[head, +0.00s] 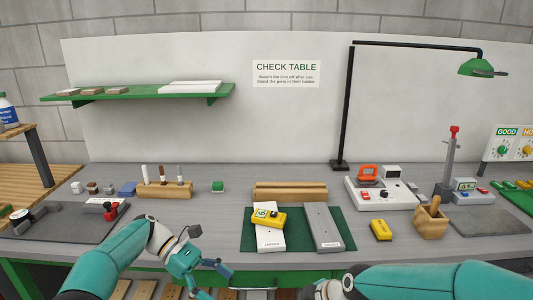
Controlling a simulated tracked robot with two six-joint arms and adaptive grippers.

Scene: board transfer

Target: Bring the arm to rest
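My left gripper (219,283) hangs at the front edge of the check table (200,222), low in the head view. Its two fingers are spread apart with nothing seen between them. My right arm comes in from the bottom right and reaches toward the bottom middle. Its gripper is below the picture edge and hidden. On the green mat (291,240) lie a white board (270,240) and a grey board (322,225), side by side. A yellow meter (268,217) lies across the white board. Both arms are apart from these things.
A wooden block with upright pens (165,190) stands at the back left. A long wooden rest (290,191) is behind the mat. A yellow device (381,230), a wooden holder (431,221) and a soldering station (382,194) are at right. The table between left arm and mat is clear.

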